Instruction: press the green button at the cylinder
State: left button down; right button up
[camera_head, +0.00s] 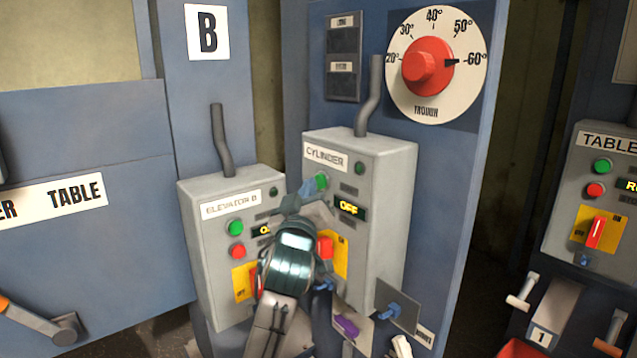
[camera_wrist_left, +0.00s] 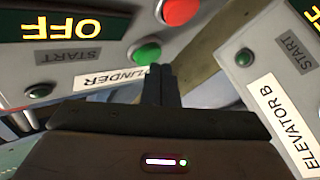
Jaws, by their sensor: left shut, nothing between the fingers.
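The cylinder box (camera_head: 382,190) is a grey control box labelled CYLINDER, with a display reading OFF. Its green button (camera_head: 321,181) is at the upper left of its face, and it also shows in the left wrist view (camera_wrist_left: 147,53). My left gripper (camera_head: 308,188) is shut and empty, its fingertips right beside the green button. In the left wrist view the fingertips (camera_wrist_left: 161,72) appear just at the button's edge; I cannot tell whether they touch it. The red button (camera_wrist_left: 180,11) of the same box shows near it. My right gripper is not in view.
The elevator B box (camera_head: 216,216) stands close to the left, with its own green button (camera_head: 235,228) and red button (camera_head: 237,251). A red dial (camera_head: 428,66) is above right. The table box (camera_head: 602,190) is at the far right.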

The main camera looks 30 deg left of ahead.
pick_arm(q)
jog(key=shift+w+d, duration=0.2)
jog(key=shift+w, duration=0.25)
dwell(0.6)
jog(key=shift+s+a, duration=0.3)
jog(key=shift+s, duration=0.5)
jog(key=s, duration=0.1)
jog(key=s+a, duration=0.1)
jog(key=s, duration=0.1)
jog(key=s+a, duration=0.1)
jog(key=shift+s, duration=0.3)
jog(key=shift+f, duration=0.1)
dwell(0.8)
